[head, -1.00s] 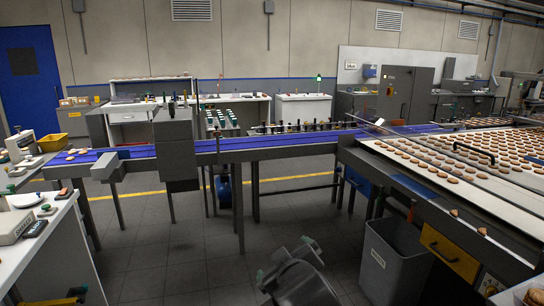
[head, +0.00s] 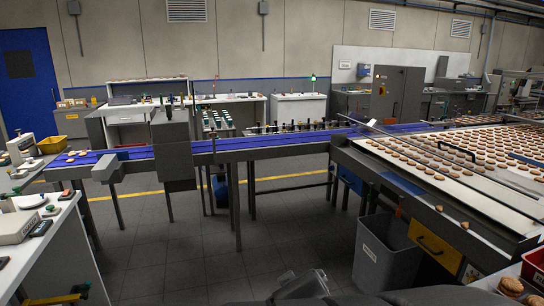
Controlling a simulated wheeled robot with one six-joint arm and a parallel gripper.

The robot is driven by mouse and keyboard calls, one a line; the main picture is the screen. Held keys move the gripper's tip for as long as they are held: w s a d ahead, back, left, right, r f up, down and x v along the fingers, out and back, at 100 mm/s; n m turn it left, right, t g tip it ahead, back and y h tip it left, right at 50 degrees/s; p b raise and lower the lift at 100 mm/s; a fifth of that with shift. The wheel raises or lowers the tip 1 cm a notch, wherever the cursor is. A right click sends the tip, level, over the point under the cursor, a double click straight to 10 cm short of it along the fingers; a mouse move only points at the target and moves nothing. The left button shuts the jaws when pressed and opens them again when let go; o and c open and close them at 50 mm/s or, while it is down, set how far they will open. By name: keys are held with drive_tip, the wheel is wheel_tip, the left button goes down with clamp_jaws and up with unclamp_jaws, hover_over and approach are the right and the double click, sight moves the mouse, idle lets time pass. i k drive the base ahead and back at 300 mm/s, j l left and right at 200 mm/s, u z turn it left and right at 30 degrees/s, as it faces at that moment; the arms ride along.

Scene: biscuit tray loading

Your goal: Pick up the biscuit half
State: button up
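Many round brown biscuit pieces (head: 424,161) lie in rows on the wide pale belt (head: 395,160) at the right. A few more pieces (head: 72,155) lie at the left end of the blue conveyor. Loose pieces (head: 464,225) rest along the near edge of the right-hand machine, and others (head: 511,286) show at the bottom right corner. I cannot tell which piece is the biscuit half. The dark end of my arm, with my gripper (head: 302,277), shows only partly at the bottom middle. Its fingers are unclear, and no biscuit shows in it.
A grey bin (head: 385,252) stands below the right-hand machine. A red crate (head: 534,266) is at the bottom right. The blue conveyor (head: 262,141) crosses the middle on dark legs. A white bench (head: 62,232) stands at the left. Open grey floor (head: 190,245) lies between.

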sight(465, 226)
drive_tip(key=l+u, duration=0.1)
drive_tip(key=i+l+z, duration=0.3)
drive_tip(key=i+l, duration=0.15)
drive_tip(key=i+l+z, duration=0.35)
drive_tip(key=i, duration=0.15)
drive_tip(key=i+l+z, duration=0.1)
drive_tip(key=i+z, duration=0.2)
drive_tip(key=i, duration=0.2)
